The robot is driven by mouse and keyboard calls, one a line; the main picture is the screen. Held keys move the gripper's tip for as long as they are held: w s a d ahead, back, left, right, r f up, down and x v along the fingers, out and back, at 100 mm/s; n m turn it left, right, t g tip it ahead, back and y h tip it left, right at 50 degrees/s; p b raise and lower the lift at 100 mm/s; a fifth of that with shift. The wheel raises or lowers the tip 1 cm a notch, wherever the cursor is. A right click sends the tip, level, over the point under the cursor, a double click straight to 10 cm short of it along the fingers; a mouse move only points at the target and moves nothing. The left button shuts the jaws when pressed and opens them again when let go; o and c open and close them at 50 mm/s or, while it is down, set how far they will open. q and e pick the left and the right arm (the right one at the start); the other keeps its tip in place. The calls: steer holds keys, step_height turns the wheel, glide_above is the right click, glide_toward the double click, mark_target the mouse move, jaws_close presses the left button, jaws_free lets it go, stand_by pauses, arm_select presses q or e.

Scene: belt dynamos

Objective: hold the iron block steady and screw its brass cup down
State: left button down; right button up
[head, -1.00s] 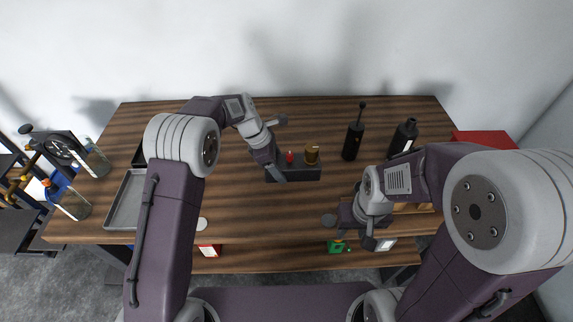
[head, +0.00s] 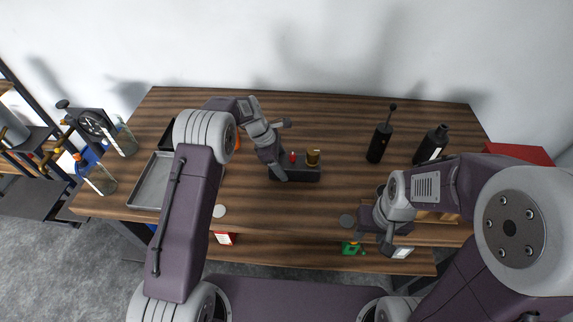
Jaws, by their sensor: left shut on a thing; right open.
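The dark iron block (head: 307,174) lies on the wooden table, just back of its middle. The brass cup (head: 313,157) stands upright on the right part of the block. A small red-topped part (head: 293,157) stands beside it on the block. My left gripper (head: 279,172) is shut on the block's left end. My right gripper (head: 387,240) is open near the table's front edge, well to the right and in front of the block. Its fingertips are partly hidden by its own wrist. I cannot tell how far the cup is screwed down.
A black oil-can-like bottle (head: 379,143) and a second dark bottle (head: 432,145) stand right of the block. A grey tray (head: 150,185) lies at the left. A red box (head: 518,153) is at the right edge. The table (head: 290,215) is clear in front of the block.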

stand_by(0.4)
arm_select(q)
steer(key=shift+d+f, duration=0.1)
steer(key=shift+f, duration=0.25)
steer(key=shift+f, duration=0.15)
stand_by(0.4)
steer(key=shift+p, duration=0.35)
stand_by(0.4)
steer(key=shift+s+f, duration=0.15)
steer(key=shift+f, duration=0.05)
stand_by(0.8)
